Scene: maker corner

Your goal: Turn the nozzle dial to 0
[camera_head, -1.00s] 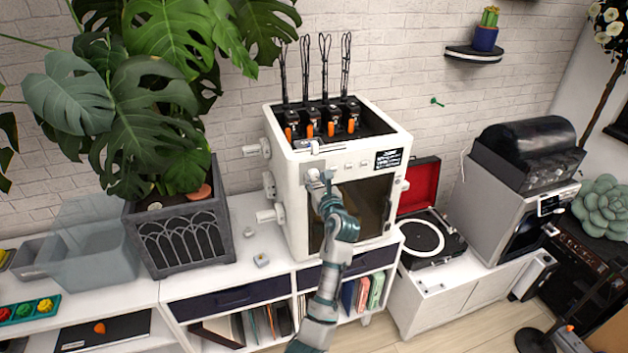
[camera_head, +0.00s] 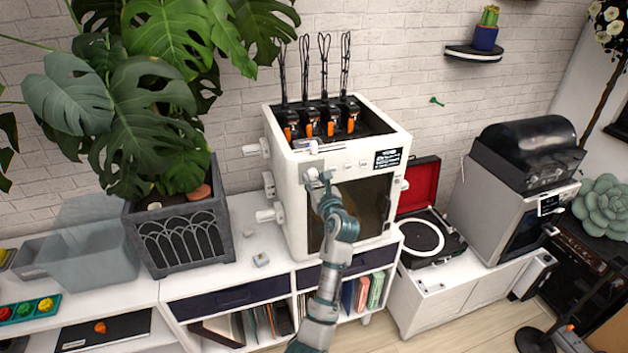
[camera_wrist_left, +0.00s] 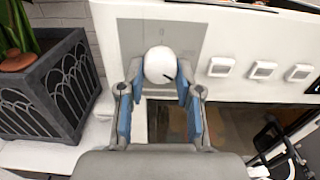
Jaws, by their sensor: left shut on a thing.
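The nozzle dial (camera_wrist_left: 160,66) is a round white knob with a short black mark, on a grey panel at the front left of the white printer (camera_head: 294,215). In the wrist view the mark points to the lower right. My left gripper (camera_head: 318,179) reaches up to this panel. In the wrist view its blue-padded fingers (camera_wrist_left: 160,82) stand on either side of the dial and are shut on it. In the head view the gripper hides most of the dial. The scale around the dial cannot be read. My right gripper is not in view.
Three white buttons (camera_wrist_left: 262,70) sit right of the dial, near a small black display (camera_head: 387,159). White knobs stick out of the printer's left side. A planter (camera_head: 182,237) stands to the left, and a record player (camera_head: 425,238) to the right.

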